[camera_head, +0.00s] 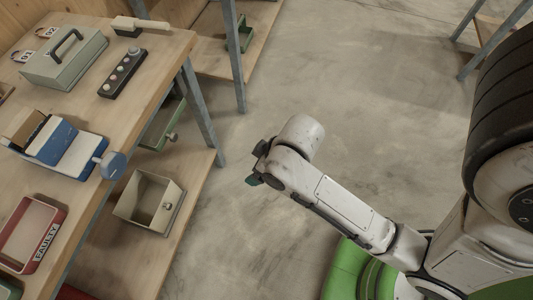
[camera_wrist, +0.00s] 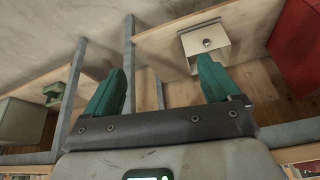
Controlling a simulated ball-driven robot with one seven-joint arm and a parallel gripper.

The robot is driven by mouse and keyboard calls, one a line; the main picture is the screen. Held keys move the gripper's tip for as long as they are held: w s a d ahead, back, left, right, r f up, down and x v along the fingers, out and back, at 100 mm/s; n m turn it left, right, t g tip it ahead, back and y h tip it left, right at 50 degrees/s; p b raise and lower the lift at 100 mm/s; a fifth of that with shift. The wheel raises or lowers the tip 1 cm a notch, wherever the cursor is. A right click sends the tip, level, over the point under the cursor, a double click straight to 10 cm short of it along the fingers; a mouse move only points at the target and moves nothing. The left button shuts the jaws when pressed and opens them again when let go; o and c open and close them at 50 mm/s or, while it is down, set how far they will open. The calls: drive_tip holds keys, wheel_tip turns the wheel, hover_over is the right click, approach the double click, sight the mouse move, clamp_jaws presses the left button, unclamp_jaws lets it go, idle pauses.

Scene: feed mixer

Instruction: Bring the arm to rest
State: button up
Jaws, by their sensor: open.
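My arm reaches out over bare concrete floor in the head view, to the right of the workbench. Its end, my gripper (camera_head: 258,170), hangs clear of the bench edge, and only a bit of its dark green fingers shows there. In the wrist view my gripper (camera_wrist: 160,75) has its two green fingers spread wide apart. Nothing is between them. No object touches my gripper in either view.
The workbench (camera_head: 150,75) on the left carries a grey box (camera_head: 64,60), a black button strip (camera_head: 122,73), a blue and white device (camera_head: 62,146) and a red FAULTY tray (camera_head: 32,234). A drawer-like bin (camera_head: 149,202) sits on the lower shelf. Floor around the arm is clear.

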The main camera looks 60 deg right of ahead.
drive_tip(key=shift+s, duration=0.1)
drive_tip(key=s+g, duration=0.3)
drive_tip(key=s, duration=0.3)
drive_tip(key=shift+a+f+g+p, duration=0.2)
drive_tip(key=shift+a+g+p, duration=0.15)
drive_tip(key=shift+a+g, duration=0.05)
